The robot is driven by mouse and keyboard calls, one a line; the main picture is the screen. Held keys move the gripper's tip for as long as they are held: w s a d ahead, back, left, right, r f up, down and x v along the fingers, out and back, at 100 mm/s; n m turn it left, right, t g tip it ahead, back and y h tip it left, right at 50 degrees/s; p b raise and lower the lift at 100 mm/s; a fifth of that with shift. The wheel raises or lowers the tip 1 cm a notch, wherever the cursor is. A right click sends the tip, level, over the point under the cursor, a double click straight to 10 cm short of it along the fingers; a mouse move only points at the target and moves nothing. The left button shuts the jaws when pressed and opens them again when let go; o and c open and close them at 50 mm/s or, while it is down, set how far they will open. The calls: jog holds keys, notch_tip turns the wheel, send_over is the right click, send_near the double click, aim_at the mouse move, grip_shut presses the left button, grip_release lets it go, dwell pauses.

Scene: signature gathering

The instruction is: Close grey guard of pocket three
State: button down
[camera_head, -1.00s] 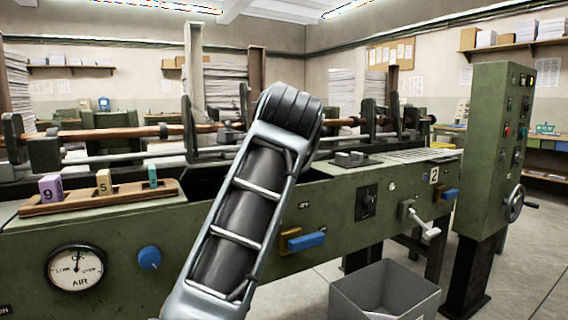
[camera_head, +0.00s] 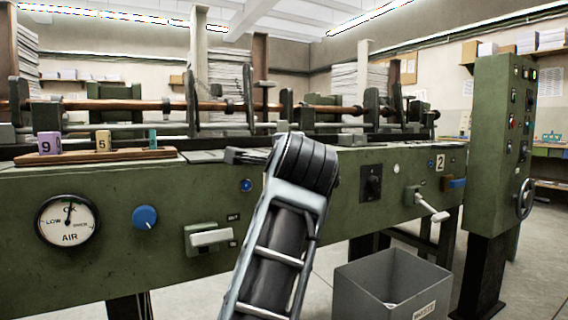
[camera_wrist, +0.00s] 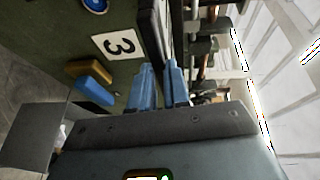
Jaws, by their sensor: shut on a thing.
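In the wrist view, the blue fingers of my gripper (camera_wrist: 160,85) are closed around the edge of a dark grey plate (camera_wrist: 152,40), which appears to be the guard of pocket three. A white plate with a black 3 (camera_wrist: 119,45) is on the green machine front beside it. How far the guard is tilted is hard to tell, as the wrist view is turned sideways. In the head view, my arm covers the middle of the machine and hides my gripper and most of pocket three.
The long green machine (camera_head: 310,215) runs across the head view. A number 2 plate (camera_head: 440,162), a white crank (camera_head: 430,207) and a white-handled lever (camera_head: 210,237) stick to its front. A grey bin (camera_head: 392,285) stands on the floor. A green control cabinet (camera_head: 500,150) stands right.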

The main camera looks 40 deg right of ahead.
jog(key=shift+d+f, duration=0.1)
jog(key=shift+f, duration=0.5)
jog(key=c, duration=1.1)
grip_release()
jog(key=shift+w+r, duration=0.1)
jog(key=shift+r, duration=0.15)
jog(key=p+v, duration=0.1)
jog(key=v, duration=0.7)
